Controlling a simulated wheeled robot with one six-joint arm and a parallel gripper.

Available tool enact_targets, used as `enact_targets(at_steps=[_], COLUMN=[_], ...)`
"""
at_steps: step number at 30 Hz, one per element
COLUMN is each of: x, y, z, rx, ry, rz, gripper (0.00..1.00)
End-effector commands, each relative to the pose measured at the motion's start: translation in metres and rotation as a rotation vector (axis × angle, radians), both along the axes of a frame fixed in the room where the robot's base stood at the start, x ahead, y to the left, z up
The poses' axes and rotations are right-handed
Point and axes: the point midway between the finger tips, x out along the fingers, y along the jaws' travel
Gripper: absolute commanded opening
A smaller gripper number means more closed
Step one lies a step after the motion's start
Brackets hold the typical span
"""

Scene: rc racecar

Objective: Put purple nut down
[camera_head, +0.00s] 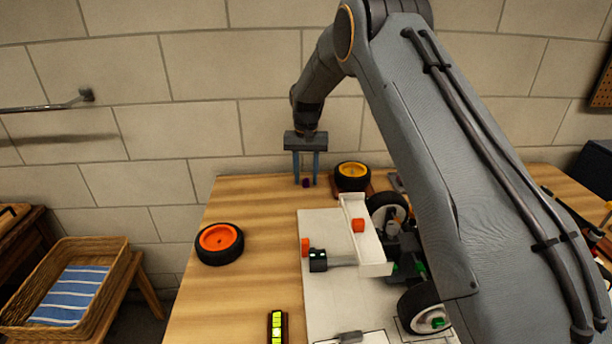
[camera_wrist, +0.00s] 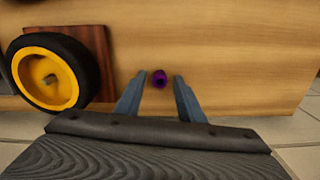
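The small purple nut (camera_head: 306,183) is near the far edge of the wooden table (camera_head: 258,200). It also shows in the wrist view (camera_wrist: 159,79), seemingly resting on the wood. My gripper (camera_head: 306,182) points down over the table's far end, with one finger on each side of the nut. In the wrist view my gripper (camera_wrist: 160,82) is open, with a visible gap between the nut and each fingertip. The nut's exact height relative to the fingertips is hard to tell.
A yellow-rimmed wheel (camera_head: 352,176) on a dark wooden block (camera_wrist: 97,50) stands close beside my gripper. An orange-rimmed wheel (camera_head: 219,243) lies at the table's left. A partly built car (camera_head: 405,240) and white board (camera_head: 320,222) fill the middle, partly behind my arm.

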Motion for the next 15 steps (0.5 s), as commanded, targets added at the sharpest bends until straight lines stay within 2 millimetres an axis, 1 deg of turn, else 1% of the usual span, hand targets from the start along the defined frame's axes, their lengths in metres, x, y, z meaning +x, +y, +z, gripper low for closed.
enact_targets(at_steps=[8, 11, 14, 15], x=[0.000, 0.001, 0.001, 0.001], y=[0.000, 0.000, 0.000, 0.000], z=[0.002, 0.010, 0.024, 0.032], rx=[0.000, 0.001, 0.001, 0.000], ry=[-0.001, -0.002, -0.003, -0.004], rz=[0.000, 0.000, 0.000, 0.000], gripper=[0.35, 0.35, 0.35, 0.35])
